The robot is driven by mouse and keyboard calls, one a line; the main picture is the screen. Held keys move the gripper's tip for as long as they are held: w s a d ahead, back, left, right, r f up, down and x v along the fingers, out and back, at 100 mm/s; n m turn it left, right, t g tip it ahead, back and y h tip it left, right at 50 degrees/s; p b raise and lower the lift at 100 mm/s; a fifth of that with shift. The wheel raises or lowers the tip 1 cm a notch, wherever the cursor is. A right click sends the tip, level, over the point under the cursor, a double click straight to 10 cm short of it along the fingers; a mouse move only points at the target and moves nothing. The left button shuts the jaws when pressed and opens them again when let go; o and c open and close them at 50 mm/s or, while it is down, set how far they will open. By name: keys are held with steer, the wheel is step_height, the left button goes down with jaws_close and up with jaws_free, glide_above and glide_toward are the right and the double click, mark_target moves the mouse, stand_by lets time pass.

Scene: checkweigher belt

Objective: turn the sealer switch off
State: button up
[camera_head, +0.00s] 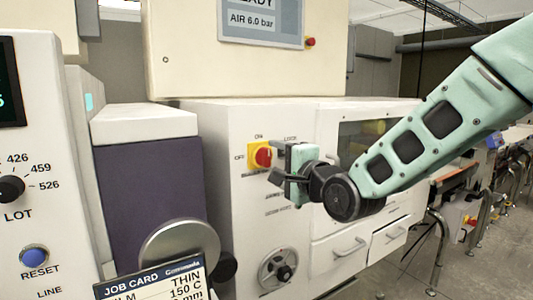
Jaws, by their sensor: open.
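The sealer switch (263,157) is a red rotary knob on a yellow square plate, on the front of a white machine cabinet. "ON" is printed above it, "OFF" to its left and "LOCK" to its upper right. The knob's exact angle is too small to tell. My gripper (278,177) is open, just right of and slightly below the knob in the picture, with its jaws pointing left. I cannot tell whether it touches the knob or is nearer to the camera. No object shows between its jaws.
A handwheel (278,268) sits low on the same cabinet, and drawers with handles (350,247) are to its right. At the left stand a panel with a LOT dial (10,189), a blue RESET button (34,257) and a job card (155,280). Floor shows at the lower right.

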mark_target(269, 159)
steer(key=p+x, duration=0.1)
steer(key=x, duration=0.4)
steer(key=c, duration=1)
